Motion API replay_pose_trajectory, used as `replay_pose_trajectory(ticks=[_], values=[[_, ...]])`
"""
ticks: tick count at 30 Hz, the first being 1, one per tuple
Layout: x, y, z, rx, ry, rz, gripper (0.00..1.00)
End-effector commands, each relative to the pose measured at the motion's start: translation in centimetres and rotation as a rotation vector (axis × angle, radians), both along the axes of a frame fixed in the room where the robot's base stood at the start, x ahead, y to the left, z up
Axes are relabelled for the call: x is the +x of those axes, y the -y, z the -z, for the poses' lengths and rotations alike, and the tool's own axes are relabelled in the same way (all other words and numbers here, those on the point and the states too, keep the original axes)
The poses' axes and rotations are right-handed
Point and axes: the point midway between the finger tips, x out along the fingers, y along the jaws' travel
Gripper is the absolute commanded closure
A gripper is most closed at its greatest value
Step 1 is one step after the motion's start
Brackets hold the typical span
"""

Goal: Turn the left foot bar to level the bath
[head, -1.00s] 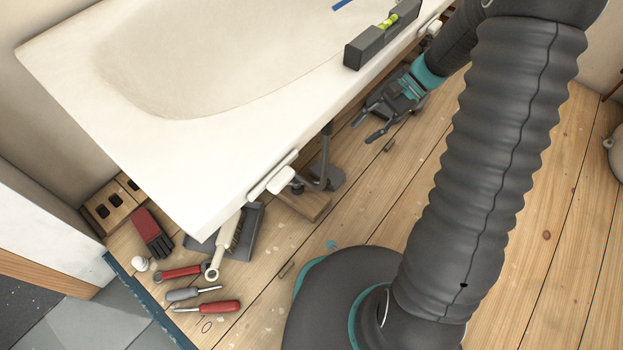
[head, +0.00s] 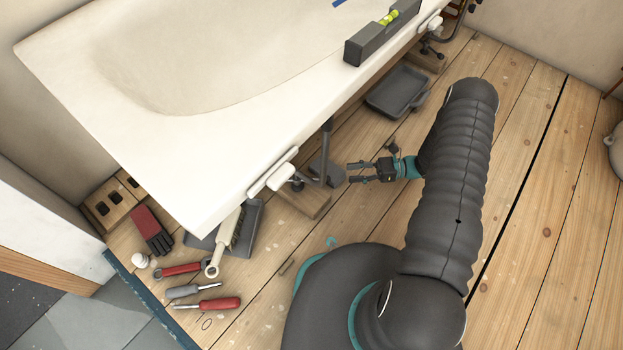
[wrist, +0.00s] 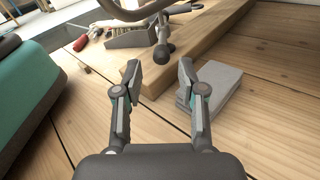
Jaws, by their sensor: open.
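The white bath (head: 190,90) stands raised over the wooden floor. A spirit level (head: 382,36) with a yellow-green vial lies on its rim. Under the near-left part is the left foot with its dark bar (head: 326,140), next to a wooden block (head: 308,203). My gripper (head: 352,172) is low beside the foot, to its right, open and empty. In the wrist view, a dark metal bar with a rounded end (wrist: 163,50) stands ahead of my open fingers (wrist: 160,78), apart from them. I cannot tell how the bar joins the foot.
Grey slabs (wrist: 215,85) lie on the floor by my right finger, beside the wooden block (wrist: 200,50). A grey tray (head: 398,90) lies farther along the bath.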

Motion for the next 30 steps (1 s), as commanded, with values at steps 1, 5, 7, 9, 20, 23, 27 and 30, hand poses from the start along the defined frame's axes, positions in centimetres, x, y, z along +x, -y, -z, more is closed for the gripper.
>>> replay_pose_trajectory(ticks=[1,5,7,9,20,23,27,30], values=[[-0.3,0.0,1.0,0.015,-0.02,0.016,0.6],[-0.6,0.0,2.3,0.041,-0.047,0.044,0.6],[-0.7,-0.2,2.6,0.048,-0.054,0.051,0.6],[-0.7,-0.5,2.8,0.05,-0.057,0.053,0.6],[-1.0,-6.0,2.7,0.049,-0.056,0.049,0.6],[-1.0,-7.9,2.7,0.05,-0.056,0.05,0.6],[-1.1,-10.4,2.7,0.049,-0.055,0.05,0.6],[-1.2,-11.8,2.8,0.048,-0.055,0.05,0.6]])
